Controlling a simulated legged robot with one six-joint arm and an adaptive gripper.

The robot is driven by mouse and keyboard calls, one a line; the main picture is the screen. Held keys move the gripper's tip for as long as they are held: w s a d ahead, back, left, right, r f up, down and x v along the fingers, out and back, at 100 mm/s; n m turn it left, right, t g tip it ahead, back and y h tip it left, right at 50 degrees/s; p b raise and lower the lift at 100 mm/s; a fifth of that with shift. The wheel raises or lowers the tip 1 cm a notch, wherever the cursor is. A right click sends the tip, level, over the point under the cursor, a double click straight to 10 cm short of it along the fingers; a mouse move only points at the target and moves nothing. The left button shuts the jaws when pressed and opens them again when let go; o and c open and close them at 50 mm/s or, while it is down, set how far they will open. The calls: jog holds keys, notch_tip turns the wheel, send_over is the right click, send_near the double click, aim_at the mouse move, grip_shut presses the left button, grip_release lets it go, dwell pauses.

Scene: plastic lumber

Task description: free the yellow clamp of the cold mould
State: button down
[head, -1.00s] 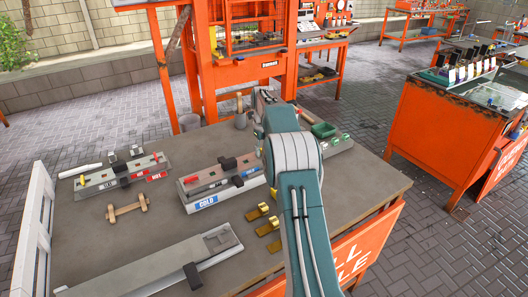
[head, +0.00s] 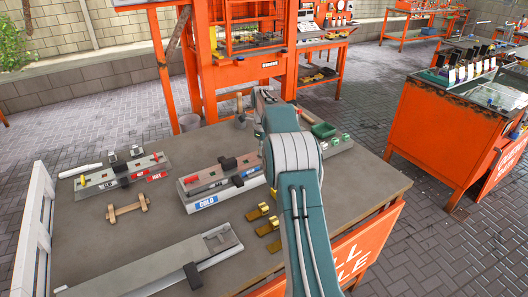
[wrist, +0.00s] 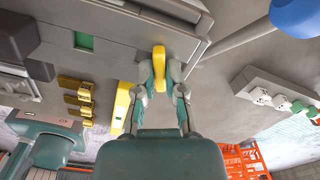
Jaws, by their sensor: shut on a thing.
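The cold mould (head: 222,177) is a grey block with a blue COLD label, lying on the bench left of my arm in the head view. Its side and top fill the upper left of the wrist view (wrist: 120,50). My gripper (wrist: 161,85) is shut on the yellow clamp (wrist: 159,62), whose bar stands between the fingertips at the mould's edge. A second yellow piece (wrist: 121,104) shows left of the fingers; I cannot tell whether it belongs to the clamp. In the head view my arm hides the gripper and the mould's right end.
Brass brackets (head: 266,228) lie on the bench (head: 130,235) in front of the mould. The hot mould (head: 120,174) and a wooden dumbbell-shaped piece (head: 128,208) are to the left. A long grey bar assembly (head: 155,266) lies nearest.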

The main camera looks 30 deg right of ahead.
dwell(0.3)
jog(key=n, duration=0.5)
jog(key=shift+n, duration=0.7)
jog(key=n, duration=0.3)
